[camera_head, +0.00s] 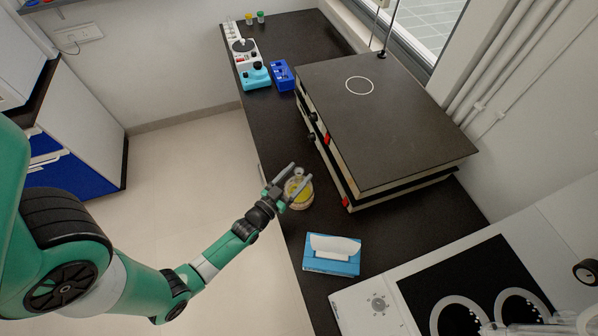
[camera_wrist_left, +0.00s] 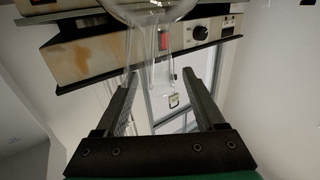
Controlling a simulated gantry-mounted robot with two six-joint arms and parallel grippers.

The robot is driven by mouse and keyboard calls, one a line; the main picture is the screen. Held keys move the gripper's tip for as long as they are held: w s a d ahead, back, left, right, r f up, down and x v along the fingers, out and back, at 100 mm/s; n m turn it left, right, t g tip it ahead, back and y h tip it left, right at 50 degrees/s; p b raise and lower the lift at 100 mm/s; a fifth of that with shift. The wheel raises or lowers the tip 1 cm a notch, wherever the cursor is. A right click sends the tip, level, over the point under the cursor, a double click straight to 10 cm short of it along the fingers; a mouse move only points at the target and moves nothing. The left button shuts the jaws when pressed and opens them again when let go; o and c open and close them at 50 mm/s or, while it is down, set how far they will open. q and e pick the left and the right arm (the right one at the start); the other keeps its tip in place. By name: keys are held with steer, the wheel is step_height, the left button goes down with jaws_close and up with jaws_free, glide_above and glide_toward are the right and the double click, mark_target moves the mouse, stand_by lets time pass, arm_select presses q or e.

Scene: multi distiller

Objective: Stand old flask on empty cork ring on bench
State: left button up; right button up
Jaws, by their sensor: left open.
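A round flask with yellow contents (camera_head: 299,195) stands on the dark bench (camera_head: 280,150) near its front edge. A pale rim shows around its lower part; I cannot tell whether that is a cork ring. My left gripper (camera_head: 300,173) is open, its two fingers over the flask's top, near the neck. In the left wrist view clear glass (camera_wrist_left: 152,10) hangs into the gap between the open fingers (camera_wrist_left: 160,76), with a small tag below. Contact cannot be told. I cannot pick out an empty cork ring. My right gripper is not in view.
A large dark-topped apparatus (camera_head: 400,125) with a white circle stands just right of the flask. A blue tissue box (camera_head: 332,255) lies nearer. Blue devices (camera_head: 256,75) stand farther back. A panel with white rings (camera_head: 460,290) is at lower right.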

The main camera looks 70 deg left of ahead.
arm_select(q)
steer(key=v, duration=1)
steer(key=shift+s+d, duration=0.15)
steer(key=shift+s, duration=0.05)
